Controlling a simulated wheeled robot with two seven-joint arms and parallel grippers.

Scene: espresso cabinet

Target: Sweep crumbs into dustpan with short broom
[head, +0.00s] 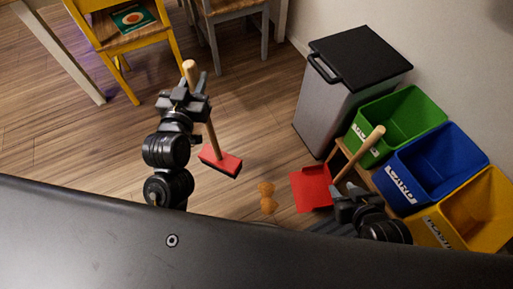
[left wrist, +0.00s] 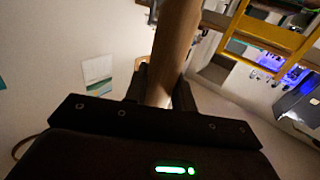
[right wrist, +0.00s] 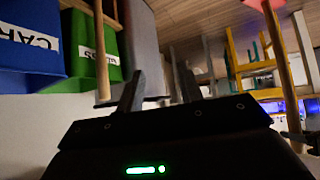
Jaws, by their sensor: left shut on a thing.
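The short broom has a wooden handle (head: 212,138) and a red head (head: 220,160) with a dark underside, near the wooden floor. My left gripper (head: 186,88) is shut on the handle's upper part, and the handle also fills the left wrist view (left wrist: 175,45). Brown-orange crumbs (head: 267,198) lie on the floor right of the broom head, partly at my body's edge. The red dustpan (head: 311,189) lies right of them, its wooden handle (head: 362,150) rising to the upper right. My right gripper (head: 345,197) is beside the dustpan; its fingers (right wrist: 158,90) are apart with nothing visible between them.
A grey bin with a black lid (head: 358,55) stands behind the dustpan. Green (head: 405,112), blue (head: 440,160) and yellow (head: 475,212) bins stand at the right. A yellow chair (head: 128,35) and a grey chair are at the back. The floor between broom and dustpan is otherwise clear.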

